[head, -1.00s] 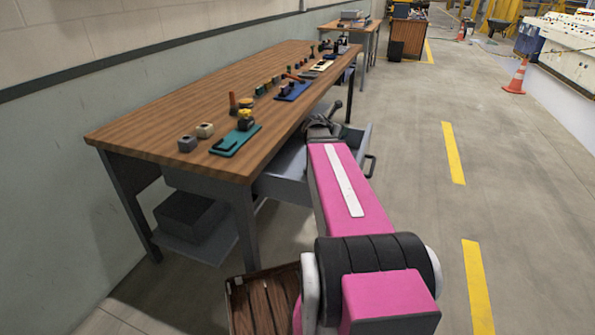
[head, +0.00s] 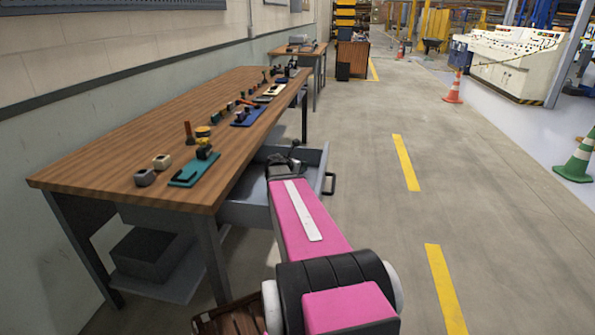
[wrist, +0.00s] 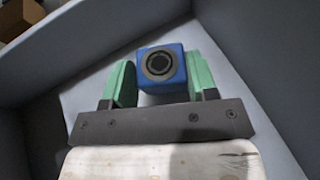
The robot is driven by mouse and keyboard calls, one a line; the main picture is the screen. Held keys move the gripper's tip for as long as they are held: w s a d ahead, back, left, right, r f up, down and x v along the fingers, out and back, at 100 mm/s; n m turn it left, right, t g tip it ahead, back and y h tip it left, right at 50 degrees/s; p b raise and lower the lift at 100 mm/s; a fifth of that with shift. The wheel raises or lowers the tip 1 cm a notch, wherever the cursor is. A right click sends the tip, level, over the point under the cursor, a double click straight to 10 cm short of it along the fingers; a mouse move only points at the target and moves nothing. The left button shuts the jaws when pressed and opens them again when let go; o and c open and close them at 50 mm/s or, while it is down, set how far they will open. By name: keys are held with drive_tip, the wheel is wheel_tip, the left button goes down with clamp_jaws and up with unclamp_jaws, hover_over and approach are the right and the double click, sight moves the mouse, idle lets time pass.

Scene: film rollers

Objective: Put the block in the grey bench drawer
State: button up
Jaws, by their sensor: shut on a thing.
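A blue block (wrist: 163,68) with a dark round ring on its face is held between the green fingers of my gripper (wrist: 162,82) in the wrist view. The grey drawer (head: 314,160) of the bench is pulled open, and its floor and walls fill the wrist view around the block. My gripper (head: 283,160) is over or inside the open drawer in the head view. The block is hidden there by my arm. I cannot tell whether the block touches the drawer floor.
The wooden bench top (head: 110,160) carries a teal plate (head: 195,170), a blue plate (head: 248,117), two small blocks and several other small parts. A dark box (head: 150,252) sits on the shelf below.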

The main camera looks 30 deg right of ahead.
drive_tip(key=shift+f, duration=1.25)
drive_tip(key=shift+f, duration=0.15)
drive_tip(key=o, duration=1.2)
drive_tip(key=shift+s+a+r, duration=0.15)
drive_tip(key=shift+a+r, duration=0.1)
drive_tip(key=v, duration=1.1)
drive_tip(key=shift+a+r, duration=0.1)
drive_tip(key=shift+a, duration=0.05)
